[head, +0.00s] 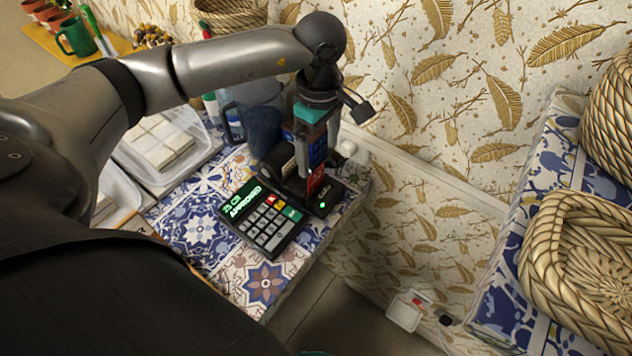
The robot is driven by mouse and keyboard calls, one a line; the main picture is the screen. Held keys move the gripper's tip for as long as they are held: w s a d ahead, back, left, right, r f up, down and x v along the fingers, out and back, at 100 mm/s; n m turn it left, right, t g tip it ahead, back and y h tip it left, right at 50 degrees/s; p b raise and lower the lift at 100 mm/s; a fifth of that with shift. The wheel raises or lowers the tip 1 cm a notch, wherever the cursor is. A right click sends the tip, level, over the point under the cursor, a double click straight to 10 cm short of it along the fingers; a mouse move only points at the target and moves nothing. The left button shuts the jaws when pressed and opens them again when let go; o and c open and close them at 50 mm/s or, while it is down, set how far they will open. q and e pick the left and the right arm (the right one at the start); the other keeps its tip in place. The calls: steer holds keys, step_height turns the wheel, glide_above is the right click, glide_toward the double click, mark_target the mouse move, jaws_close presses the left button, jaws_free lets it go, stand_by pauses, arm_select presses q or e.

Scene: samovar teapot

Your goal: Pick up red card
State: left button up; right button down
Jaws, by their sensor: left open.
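The red card (316,181) stands upright at a small black reader base (322,199) with a green light. Only part of the card shows; my gripper hides the rest. My left gripper (312,182) points down over the base, its fingers around or right beside the card. It is open; whether a finger touches the card cannot be told. A blue piece (317,152) shows just above the card. A black keypad terminal (265,218) lies beside the base, its green screen reading "APPROVED". My right gripper is not in view.
A blue jug (261,126) and dark items stand close behind my gripper. Clear trays (165,150) are to the left on the patterned tile counter (192,228). The leaf-patterned wall (430,130) is close behind. Wicker baskets (580,262) stand on the right counter, across a gap.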

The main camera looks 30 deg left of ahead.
arm_select(q)
steer(key=f, duration=0.5)
steer(key=f+b, duration=0.1)
steer(key=f, duration=0.2)
steer(key=shift+a+f, duration=0.25)
steer(key=shift+a, duration=0.1)
steer(key=shift+c, duration=0.4)
steer(key=c, duration=1.4)
steer(key=shift+r, duration=0.15)
step_height(320, 180, up, 20)
steer(key=p, duration=0.3)
step_height(320, 180, up, 5)
steer(key=p, duration=0.3)
glide_above(316, 175)
steer(key=shift+w, duration=0.1)
